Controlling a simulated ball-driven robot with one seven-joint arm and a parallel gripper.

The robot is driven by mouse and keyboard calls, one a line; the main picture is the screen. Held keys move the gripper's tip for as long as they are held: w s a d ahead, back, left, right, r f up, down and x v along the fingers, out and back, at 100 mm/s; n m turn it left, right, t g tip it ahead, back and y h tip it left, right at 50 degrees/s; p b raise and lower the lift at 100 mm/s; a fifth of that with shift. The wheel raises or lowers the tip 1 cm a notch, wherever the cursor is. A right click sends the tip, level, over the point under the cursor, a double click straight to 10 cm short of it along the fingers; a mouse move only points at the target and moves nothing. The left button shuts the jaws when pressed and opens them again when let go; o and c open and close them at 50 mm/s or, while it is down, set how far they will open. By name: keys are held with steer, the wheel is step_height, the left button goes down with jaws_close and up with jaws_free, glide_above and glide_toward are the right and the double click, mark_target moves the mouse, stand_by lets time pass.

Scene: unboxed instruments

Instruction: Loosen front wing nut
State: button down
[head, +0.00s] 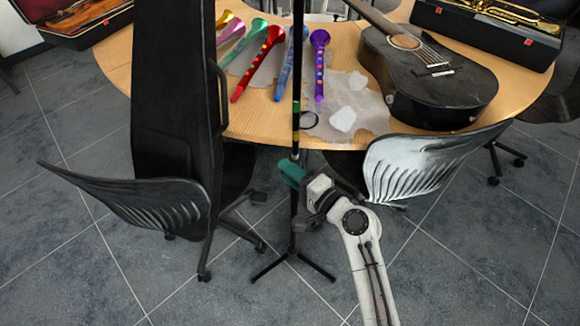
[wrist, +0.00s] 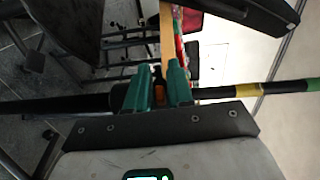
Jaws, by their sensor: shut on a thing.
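A thin dark upright stand (head: 294,215) with a tripod foot rises from the floor in front of the table. Its pole crosses the wrist view sideways (wrist: 222,92), with yellow and green bands towards the right. My gripper (head: 292,171) is at the pole, well above the tripod legs. Its green fingers (wrist: 157,80) are shut on a small dark and orange piece, the front wing nut (wrist: 158,90), which shows between them. The fingers hide the nut in the head view and cover part of it in the wrist view.
A wooden table (head: 265,132) behind the stand holds several coloured horns, a black guitar (head: 430,85) and open instrument cases. A black chair (head: 140,205) and a tall black case (head: 170,90) stand left; another chair (head: 425,160) is close right of my gripper.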

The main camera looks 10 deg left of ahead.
steer(key=g+h+p, duration=0.1)
steer(key=p, duration=0.2)
steer(key=shift+r, duration=0.3)
steer(key=shift+f+n+h+p, duration=0.25)
steer(key=shift+n+h+p, duration=0.2)
steer(key=shift+p, duration=0.55)
steer(key=shift+f, duration=0.15)
steer(key=c, duration=1.2)
jaws_free()
steer(key=v, duration=1.1)
